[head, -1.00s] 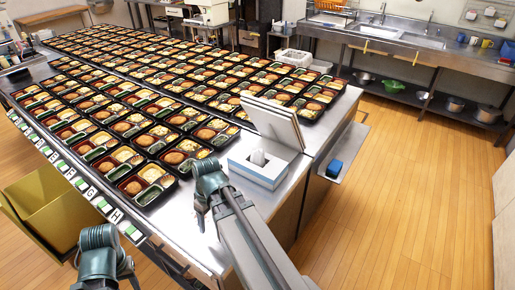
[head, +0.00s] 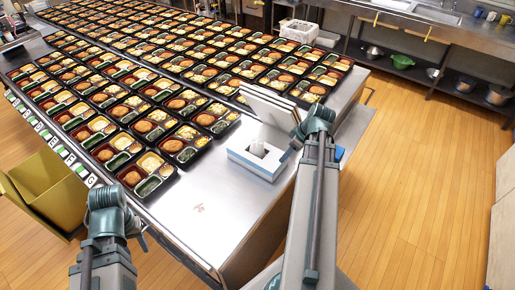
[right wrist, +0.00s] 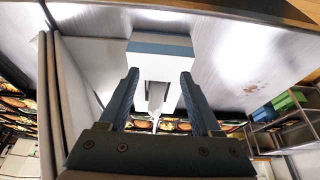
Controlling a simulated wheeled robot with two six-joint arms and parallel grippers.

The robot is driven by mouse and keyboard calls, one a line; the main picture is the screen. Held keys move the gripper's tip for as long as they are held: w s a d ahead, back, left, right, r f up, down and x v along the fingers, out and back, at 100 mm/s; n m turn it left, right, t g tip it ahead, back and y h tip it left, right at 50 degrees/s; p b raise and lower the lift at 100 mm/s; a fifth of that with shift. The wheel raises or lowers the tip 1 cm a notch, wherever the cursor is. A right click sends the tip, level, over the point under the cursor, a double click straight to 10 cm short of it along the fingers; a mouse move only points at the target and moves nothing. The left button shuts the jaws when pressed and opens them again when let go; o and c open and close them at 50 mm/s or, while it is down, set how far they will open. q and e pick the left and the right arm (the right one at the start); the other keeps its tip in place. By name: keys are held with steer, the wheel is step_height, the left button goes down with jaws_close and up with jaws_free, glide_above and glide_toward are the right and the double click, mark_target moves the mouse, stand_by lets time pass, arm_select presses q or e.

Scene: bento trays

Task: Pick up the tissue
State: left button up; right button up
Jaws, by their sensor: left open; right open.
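The white tissue (head: 257,148) sticks up from the slot of a white and blue tissue box (head: 262,164) on the steel counter. My right gripper (head: 296,138) is just right of the box in the head view. In the right wrist view its two fingers (right wrist: 160,98) are open, with the tissue (right wrist: 156,93) showing between them and the box (right wrist: 160,45) beyond. I cannot tell whether either finger touches the tissue. My left gripper (head: 112,222) is at the lower left, away from the box, its fingertips mostly hidden.
Several filled bento trays (head: 152,172) cover the counter to the left and back. A grey panel (head: 268,106) stands tilted close behind the tissue box. The counter (head: 205,215) is clear in front of the box. A yellow bin (head: 45,190) stands at the left.

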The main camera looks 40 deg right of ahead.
mark_target(259, 142)
steer(key=w+a, duration=0.1)
steer(key=w, duration=0.2)
steer(key=w+a, duration=0.1)
steer(key=w, duration=0.3)
steer(key=w+a, duration=0.1)
steer(key=w, duration=0.2)
steer(key=shift+w, duration=0.4)
steer(key=b+x, duration=0.4)
steer(key=x, duration=0.1)
steer(key=shift+w+a+f+b, duration=0.1)
steer(key=shift+w+a+b, duration=0.1)
steer(key=shift+b, duration=0.2)
jaws_close()
